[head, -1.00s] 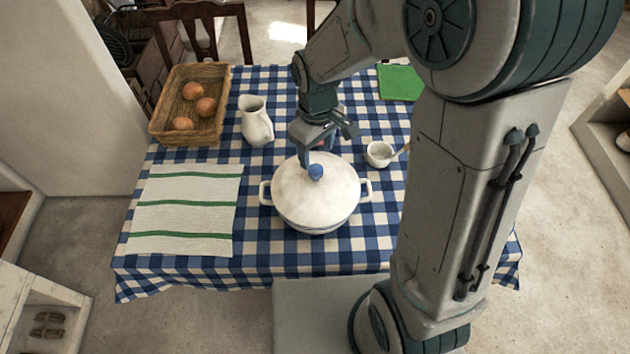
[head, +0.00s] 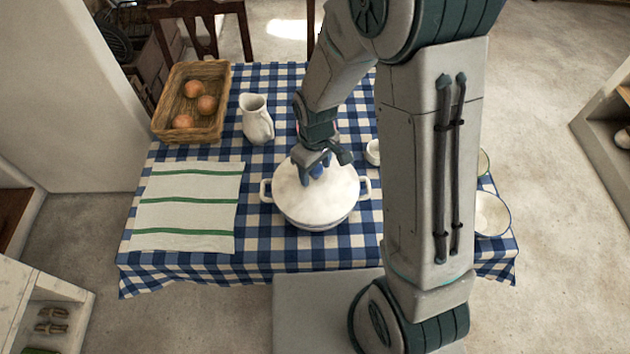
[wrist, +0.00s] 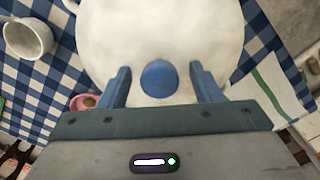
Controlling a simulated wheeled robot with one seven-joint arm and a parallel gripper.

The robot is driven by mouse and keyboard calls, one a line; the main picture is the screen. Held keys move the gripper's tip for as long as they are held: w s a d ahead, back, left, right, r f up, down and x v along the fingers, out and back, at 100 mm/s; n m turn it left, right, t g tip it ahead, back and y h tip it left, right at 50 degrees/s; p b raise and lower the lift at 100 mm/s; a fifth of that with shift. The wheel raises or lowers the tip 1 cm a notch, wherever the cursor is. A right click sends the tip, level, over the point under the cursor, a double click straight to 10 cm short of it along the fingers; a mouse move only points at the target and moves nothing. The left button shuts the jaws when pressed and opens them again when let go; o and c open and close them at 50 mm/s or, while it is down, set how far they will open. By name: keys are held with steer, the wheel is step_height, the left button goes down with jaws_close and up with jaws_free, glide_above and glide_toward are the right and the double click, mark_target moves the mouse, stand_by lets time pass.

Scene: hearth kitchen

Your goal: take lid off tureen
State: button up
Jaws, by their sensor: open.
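The white tureen (head: 316,219) stands on the checked table with a handle on each side. Its white domed lid (head: 335,196) is seated on it; the lid fills the top of the wrist view (wrist: 165,40). The lid's round blue knob (wrist: 160,79) lies between my fingers in the wrist view, with a gap on each side. In the head view the knob (head: 317,171) is partly covered by my gripper (head: 314,173). My gripper is open, its blue fingers pointing down on either side of the knob. It also shows in the wrist view (wrist: 160,84).
A striped towel (head: 187,205) lies flat left of the tureen. Behind it are a white jug (head: 256,120) and a wicker basket (head: 165,120) with several round brown items. A small white cup (head: 373,152) stands right of the tureen, and a bowl (head: 491,214) near the table's right end.

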jaws_close()
steer(key=shift+r, duration=0.15)
